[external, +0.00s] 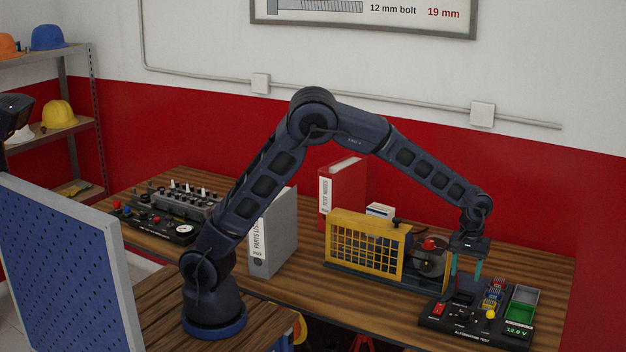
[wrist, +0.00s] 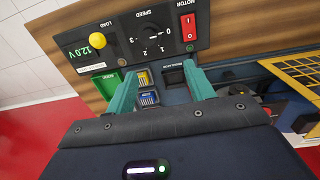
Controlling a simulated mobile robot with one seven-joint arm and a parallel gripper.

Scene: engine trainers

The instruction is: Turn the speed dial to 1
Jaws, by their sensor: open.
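The black test panel (external: 470,337) stands at the right end of the bench. Its speed dial (wrist: 151,33) is a dark knob with marks 0 to 3, seen upside down in the wrist view; its pointer is too small to read surely. The red motor switch (wrist: 188,26) and the yellow load knob (wrist: 98,40) flank it. A green display (wrist: 88,46) reads 12.0 V. My gripper (external: 466,280) points down over the back part of the panel. Its teal fingers (wrist: 160,85) are apart and empty, short of the dial in the wrist view.
A yellow mesh guard (external: 368,250) and a motor unit with a red cap (external: 429,245) stand left of my gripper. A green bin (external: 523,299) sits at the panel's right. Binders (external: 272,238) and another control panel (external: 160,228) stand farther left.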

